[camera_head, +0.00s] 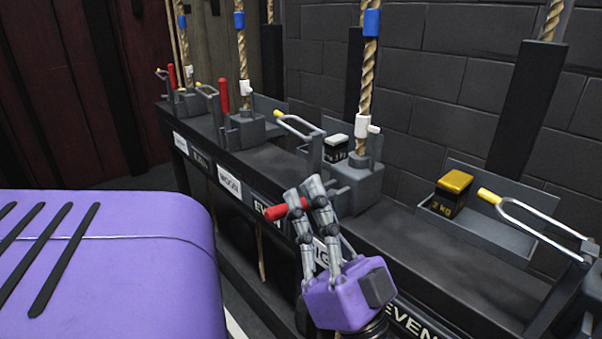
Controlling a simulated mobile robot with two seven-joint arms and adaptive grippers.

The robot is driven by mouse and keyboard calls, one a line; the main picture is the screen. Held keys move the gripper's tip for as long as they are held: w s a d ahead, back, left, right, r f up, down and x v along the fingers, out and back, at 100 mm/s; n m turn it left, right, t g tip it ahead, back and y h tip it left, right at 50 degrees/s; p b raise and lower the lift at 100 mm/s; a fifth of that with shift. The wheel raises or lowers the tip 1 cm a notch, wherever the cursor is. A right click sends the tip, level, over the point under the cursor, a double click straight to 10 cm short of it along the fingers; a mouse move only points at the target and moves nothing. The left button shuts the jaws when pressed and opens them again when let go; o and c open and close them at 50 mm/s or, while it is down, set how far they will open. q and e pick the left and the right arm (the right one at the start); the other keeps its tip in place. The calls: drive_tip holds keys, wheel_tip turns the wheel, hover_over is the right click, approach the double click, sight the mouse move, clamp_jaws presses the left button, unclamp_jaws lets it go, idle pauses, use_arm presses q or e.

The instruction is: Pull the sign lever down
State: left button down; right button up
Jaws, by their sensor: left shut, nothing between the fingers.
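A lever with a red handle (272,212) juts out from the front of the black rail, pointing left and roughly level. My left gripper (304,190) is over this lever, its grey fingers shut with nothing between them. The fingers cross in front of the red handle and hide its middle; I cannot tell whether they touch it. They also partly cover a white label with dark letters below. Two more red-handled levers stand upright farther along the rail, one in the middle (224,96) and one at the far end (172,77). My right gripper is not in view.
Ropes with blue bands (371,24) rise from grey rope locks along the rail (420,235). Yellow-tipped metal loops (300,124) stick out near the locks. A gold 2 kg weight (453,192) sits in a tray at right. A grey block wall stands behind.

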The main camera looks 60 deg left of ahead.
use_arm(q)
drive_tip(key=v, duration=1)
drive_tip(key=shift+s+b, duration=0.15)
drive_tip(key=shift+b, duration=0.15)
